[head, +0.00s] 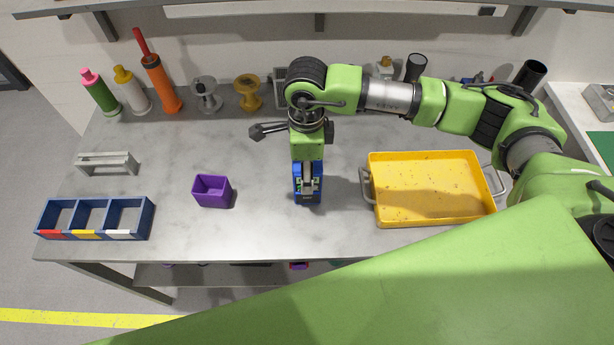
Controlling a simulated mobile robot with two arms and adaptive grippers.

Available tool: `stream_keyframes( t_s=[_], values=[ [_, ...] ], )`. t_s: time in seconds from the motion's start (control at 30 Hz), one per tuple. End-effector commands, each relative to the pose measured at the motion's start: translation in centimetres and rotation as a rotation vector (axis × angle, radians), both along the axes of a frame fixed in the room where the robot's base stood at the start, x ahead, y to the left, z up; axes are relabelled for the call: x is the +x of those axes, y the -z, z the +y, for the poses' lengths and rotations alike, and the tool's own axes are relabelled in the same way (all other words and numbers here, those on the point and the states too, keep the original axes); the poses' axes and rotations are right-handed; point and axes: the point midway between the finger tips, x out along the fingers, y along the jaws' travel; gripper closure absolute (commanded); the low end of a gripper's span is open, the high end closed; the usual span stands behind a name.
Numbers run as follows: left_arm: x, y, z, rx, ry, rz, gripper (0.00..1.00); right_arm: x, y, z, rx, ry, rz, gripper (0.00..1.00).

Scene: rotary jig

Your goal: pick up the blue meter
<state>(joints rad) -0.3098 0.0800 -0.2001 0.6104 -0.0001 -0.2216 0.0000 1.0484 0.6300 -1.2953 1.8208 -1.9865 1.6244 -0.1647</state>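The blue meter (298,193) is near the middle of the table, towards the front edge. Only parts of its blue body show; the rest is hidden behind my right gripper. My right gripper (307,186) points down at the meter, with a grey finger in front of it. I cannot tell whether the fingers touch the meter or how far apart they are. My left gripper is not in view.
A purple box (212,191) stands left of the meter, and a yellow tray (437,218) lies to the right. A blue divided bin (95,238) and a grey bracket (107,163) are at the left. Bottles (133,92) stand at the back left.

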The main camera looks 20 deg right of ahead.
Motion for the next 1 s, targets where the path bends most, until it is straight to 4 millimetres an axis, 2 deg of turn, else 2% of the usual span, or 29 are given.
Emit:
stream_keyframes(
  t_s=[0.1,0.2,0.4,0.67,0.8,0.83,1.0],
  values=[
    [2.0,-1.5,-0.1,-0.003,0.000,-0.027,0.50,-0.3,0.9,0.0,-0.001,0.000,0.006,0.50],
    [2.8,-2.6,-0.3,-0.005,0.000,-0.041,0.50,-0.4,2.1,0.0,-0.001,0.001,0.007,0.50],
    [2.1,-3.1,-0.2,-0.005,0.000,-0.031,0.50,-0.4,4.6,0.0,-0.001,0.000,0.003,0.50],
    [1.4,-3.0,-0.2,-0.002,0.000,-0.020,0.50,-0.3,4.9,-0.1,-0.001,0.000,0.001,0.50],
    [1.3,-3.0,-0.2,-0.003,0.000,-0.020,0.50,-0.3,4.9,-0.1,-0.001,0.000,0.001,0.86],
    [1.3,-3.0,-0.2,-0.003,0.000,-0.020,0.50,-0.3,4.9,-0.1,-0.001,0.000,0.001,0.92],
    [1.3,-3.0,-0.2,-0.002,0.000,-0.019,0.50,-0.3,4.9,0.0,0.000,0.000,0.001,0.92]
  ],
)
